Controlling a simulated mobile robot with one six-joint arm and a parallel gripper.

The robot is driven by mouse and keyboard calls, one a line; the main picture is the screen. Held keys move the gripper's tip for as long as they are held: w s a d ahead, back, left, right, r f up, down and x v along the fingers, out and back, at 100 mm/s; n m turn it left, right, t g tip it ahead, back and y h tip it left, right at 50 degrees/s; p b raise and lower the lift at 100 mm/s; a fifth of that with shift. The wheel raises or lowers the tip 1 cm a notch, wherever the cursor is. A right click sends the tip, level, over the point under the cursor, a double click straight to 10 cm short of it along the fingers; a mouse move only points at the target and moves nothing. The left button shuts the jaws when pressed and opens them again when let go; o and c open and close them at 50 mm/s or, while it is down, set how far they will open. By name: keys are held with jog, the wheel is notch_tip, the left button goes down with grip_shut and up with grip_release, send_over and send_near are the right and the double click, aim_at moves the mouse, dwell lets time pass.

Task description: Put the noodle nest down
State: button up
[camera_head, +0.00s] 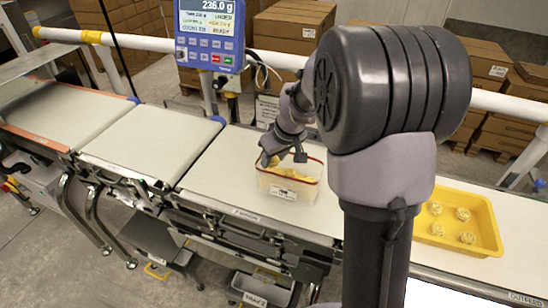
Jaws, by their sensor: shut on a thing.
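My gripper (281,158) points down at the back left of a clear plastic tub (289,192) with a red rim and a small label. It is shut on a pale yellow noodle nest (274,162), of which only a little shows between the fingers. The held nest is at about the tub's rim; I cannot tell whether it touches the contents. More yellow noodles (292,175) lie inside the tub. The tub stands on the white belt (232,170).
A yellow tray (489,222) with several noodle nests stands at the right, partly behind my arm. A blue weight display (210,35) stands behind the belt. Two belts to the left are clear. A grey bin (262,290) sits below.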

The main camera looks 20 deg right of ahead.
jog(key=shift+f, duration=0.3)
jog(key=o, duration=1.3)
jog(key=shift+r, duration=0.15)
jog(key=a+p+v, duration=0.1)
jog(key=p+v, duration=0.4)
jog(key=v, duration=0.7)
jog(key=s+a+r+m, duration=0.3)
jog(key=s+a+r, duration=0.5)
jog(key=s+a, duration=0.15)
jog(key=s+a+f+m+t+y, duration=0.1)
jog(key=s+a+m, duration=0.2)
jog(key=s, duration=1)
jog(key=shift+s+a, duration=0.15)
jog(key=shift+a, duration=0.95)
jog(key=shift+f, duration=0.2)
